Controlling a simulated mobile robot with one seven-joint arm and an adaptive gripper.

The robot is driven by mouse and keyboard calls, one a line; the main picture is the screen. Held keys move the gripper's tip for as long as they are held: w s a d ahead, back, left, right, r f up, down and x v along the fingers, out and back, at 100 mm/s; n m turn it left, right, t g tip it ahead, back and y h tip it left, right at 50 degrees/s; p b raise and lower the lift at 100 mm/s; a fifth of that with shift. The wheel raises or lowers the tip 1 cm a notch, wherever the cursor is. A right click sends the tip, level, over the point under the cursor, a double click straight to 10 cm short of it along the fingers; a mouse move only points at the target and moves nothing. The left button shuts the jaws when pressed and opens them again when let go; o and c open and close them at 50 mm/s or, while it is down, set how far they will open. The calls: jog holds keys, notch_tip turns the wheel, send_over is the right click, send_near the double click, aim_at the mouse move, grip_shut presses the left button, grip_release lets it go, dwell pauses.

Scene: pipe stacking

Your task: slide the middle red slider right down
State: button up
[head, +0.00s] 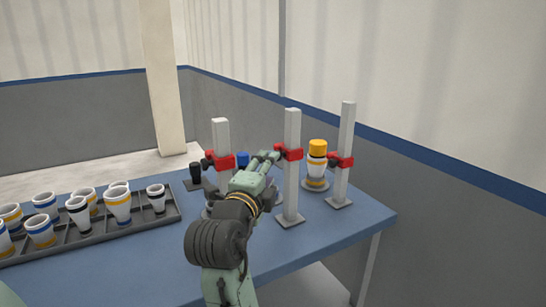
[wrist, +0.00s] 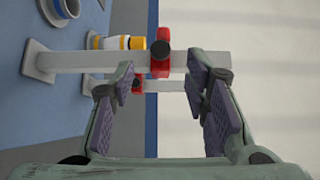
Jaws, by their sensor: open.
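The middle post (head: 291,185) is an upright grey column with a red slider (head: 289,153) a little above its half height. In the wrist view, turned sideways, the near post (wrist: 95,60) runs across the picture with its base at left. The red slider with a black knob (wrist: 160,50) sits on it. My gripper (head: 275,155) is open beside the middle slider. Contact with the slider cannot be told.
A left post (head: 221,135) and a right post (head: 346,135) also carry red sliders. A yellow-topped cup stack (head: 317,165) stands between the middle and right posts. A tray (head: 100,232) of several cups lies at left on the blue table (head: 330,235). The front right tabletop is clear.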

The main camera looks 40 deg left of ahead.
jog(key=p+x, duration=0.1)
jog(key=x, duration=0.5)
jog(key=shift+w, duration=0.15)
grip_shut()
dwell(0.4)
